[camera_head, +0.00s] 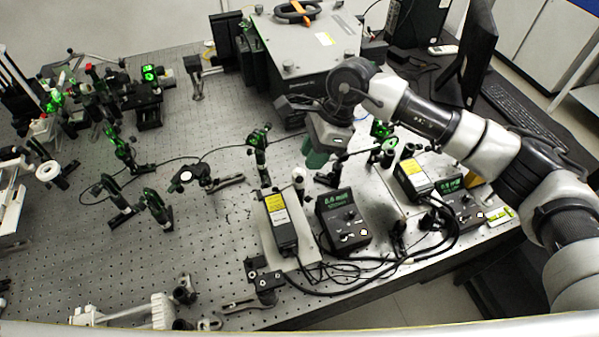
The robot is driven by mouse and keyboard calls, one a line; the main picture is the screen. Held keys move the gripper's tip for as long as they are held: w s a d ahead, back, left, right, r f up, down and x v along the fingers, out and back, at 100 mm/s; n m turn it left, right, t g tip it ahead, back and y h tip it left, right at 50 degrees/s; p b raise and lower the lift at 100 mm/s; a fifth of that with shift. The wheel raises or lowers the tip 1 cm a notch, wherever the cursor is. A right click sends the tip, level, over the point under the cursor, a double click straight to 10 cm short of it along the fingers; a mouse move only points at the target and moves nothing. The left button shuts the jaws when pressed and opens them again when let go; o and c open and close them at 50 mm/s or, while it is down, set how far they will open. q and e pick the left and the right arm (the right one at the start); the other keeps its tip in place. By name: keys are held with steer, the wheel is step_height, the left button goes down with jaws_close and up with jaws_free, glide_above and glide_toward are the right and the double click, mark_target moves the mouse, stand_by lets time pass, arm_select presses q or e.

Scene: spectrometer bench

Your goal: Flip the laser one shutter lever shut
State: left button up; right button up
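Two black laser boxes with yellow labels lie on the optical table, one near the middle (280,222) and one further right (412,179). I cannot tell which is laser one, and no shutter lever can be made out clearly on either. My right arm reaches in from the right. Its gripper (317,158) hangs over the table, above and beyond the front end of the middle laser box, apart from it as far as I can see. The fingers point down and look small and greenish, so their opening cannot be made out. My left gripper is out of view.
Two controllers with green displays stand beside the lasers, one in the middle (342,217) and one at right (461,205), with black cables looping in front. Green-lit optic mounts (259,139) stand around the gripper. A large grey box (306,45) stands behind.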

mark_target(299, 177)
steer(key=p+x, duration=0.2)
steer(key=x, duration=0.4)
steer(key=shift+a+f, duration=0.2)
steer(key=shift+f, duration=0.15)
steer(key=shift+s+a+f+p, duration=0.1)
steer(key=shift+a+f+p, duration=0.05)
steer(key=shift+f+p, duration=0.2)
steer(key=shift+c, duration=0.3)
jaws_close()
